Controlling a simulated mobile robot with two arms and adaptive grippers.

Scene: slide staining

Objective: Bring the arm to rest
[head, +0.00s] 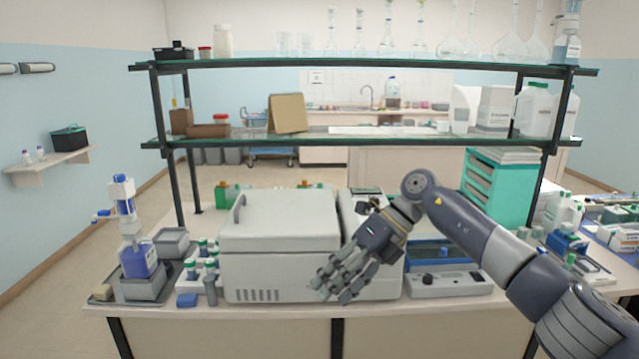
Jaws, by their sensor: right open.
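My right gripper (333,288) hangs in front of the large grey bench instrument (280,245), near its right front corner, with its fingers pointing down and left. It is open, and I see nothing held between its fingers. My right arm comes in from the lower right and bends at the top before the wrist. Whether the fingers touch the instrument cannot be told from this view. My left gripper is not in view.
A bottle with blue liquid (138,258) stands in a grey tray at the left. Several small green-capped bottles (203,262) stand beside it. A blue-topped device (445,268) sits right of my gripper. Glass shelves (350,138) cross above the bench. A teal drawer unit (497,195) stands behind my arm.

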